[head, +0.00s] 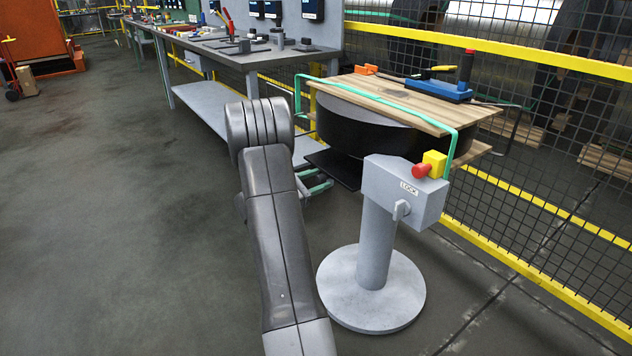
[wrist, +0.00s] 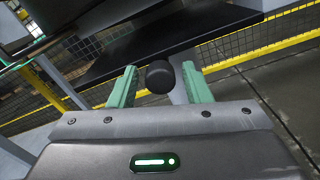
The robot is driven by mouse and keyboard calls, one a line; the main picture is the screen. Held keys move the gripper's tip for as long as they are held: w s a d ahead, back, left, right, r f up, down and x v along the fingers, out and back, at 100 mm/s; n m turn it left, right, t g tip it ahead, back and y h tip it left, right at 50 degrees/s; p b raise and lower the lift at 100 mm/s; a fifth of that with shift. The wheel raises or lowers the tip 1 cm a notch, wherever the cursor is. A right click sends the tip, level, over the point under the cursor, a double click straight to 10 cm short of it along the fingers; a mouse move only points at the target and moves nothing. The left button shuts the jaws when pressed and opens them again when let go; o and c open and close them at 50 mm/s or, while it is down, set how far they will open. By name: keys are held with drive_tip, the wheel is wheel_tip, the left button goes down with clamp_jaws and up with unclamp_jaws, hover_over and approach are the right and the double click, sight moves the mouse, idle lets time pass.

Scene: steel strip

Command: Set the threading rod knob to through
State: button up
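In the wrist view a round black knob (wrist: 159,76) sits between the fingertips of my gripper (wrist: 160,88). The green fingers stand apart, with a visible gap on each side of the knob, so the gripper is open. A grey bar (wrist: 180,92) shows just behind the knob. I see no marking that tells the knob's setting. In the head view this knob is hidden, and my arm blocks most of the gripper's area beside the bench.
A dark plate (wrist: 150,40) lies just beyond the fingertips. In the head view a grey pedestal (head: 376,240) carries a LOCK label, a small lever (head: 401,209) and a red button (head: 421,170). A strapped coil (head: 345,120) stands behind it. Floor at left is clear.

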clamp_jaws()
drive_tip(key=v, duration=1.2)
drive_tip(key=shift+p, duration=0.35)
drive_tip(key=shift+a, duration=0.1)
drive_tip(key=shift+c, duration=1)
unclamp_jaws()
drive_tip(key=shift+s, duration=0.1)
drive_tip(key=o, duration=0.4)
drive_tip(key=shift+a, duration=0.2)
drive_tip(key=shift+s, duration=0.1)
